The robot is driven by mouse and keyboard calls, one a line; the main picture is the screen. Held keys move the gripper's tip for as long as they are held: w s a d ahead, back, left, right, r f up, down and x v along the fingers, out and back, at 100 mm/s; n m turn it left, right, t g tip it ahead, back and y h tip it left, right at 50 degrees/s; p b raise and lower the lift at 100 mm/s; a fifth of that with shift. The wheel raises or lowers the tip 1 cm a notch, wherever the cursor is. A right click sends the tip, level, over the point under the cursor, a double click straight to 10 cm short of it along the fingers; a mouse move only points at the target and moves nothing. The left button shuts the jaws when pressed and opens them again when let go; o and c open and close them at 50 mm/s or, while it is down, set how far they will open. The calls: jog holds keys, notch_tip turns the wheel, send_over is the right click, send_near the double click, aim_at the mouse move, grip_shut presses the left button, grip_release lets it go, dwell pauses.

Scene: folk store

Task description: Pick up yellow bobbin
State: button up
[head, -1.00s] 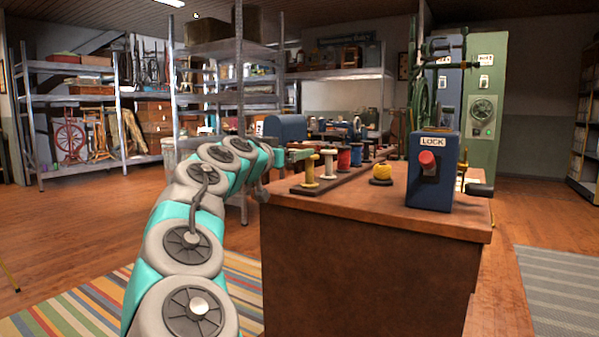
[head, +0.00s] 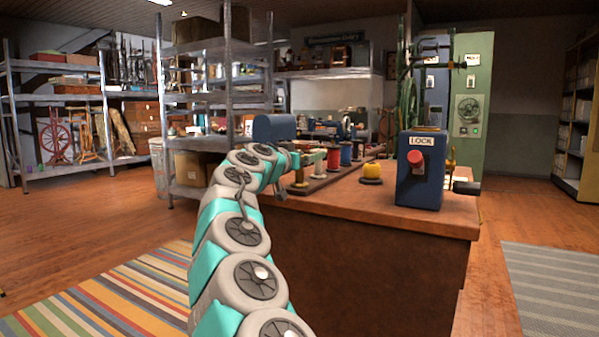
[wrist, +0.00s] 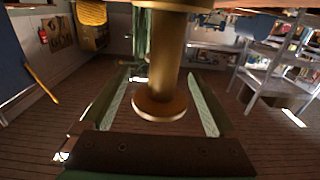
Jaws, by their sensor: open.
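The yellow bobbin (head: 299,181) stands at the near left end of a dark rack on the wooden counter, partly hidden by my gripper in the head view. In the wrist view the yellow bobbin (wrist: 167,62) is large, with its shaft and round flange showing. My gripper (wrist: 160,80) is open, with one finger on each side of the bobbin and a visible gap on both sides. In the head view my gripper (head: 305,156) is at the bobbin's upper part. I see no contact.
White (head: 319,165), red (head: 334,160) and blue (head: 346,153) bobbins stand close behind on the rack. A yellow yarn spool (head: 372,172) and a blue LOCK box (head: 420,180) are to the right on the counter (head: 390,208). Metal shelving (head: 232,80) stands behind my arm.

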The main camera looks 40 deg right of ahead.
jog(key=c, duration=1.4)
jog(key=shift+r, duration=0.2)
jog(key=shift+c, duration=0.2)
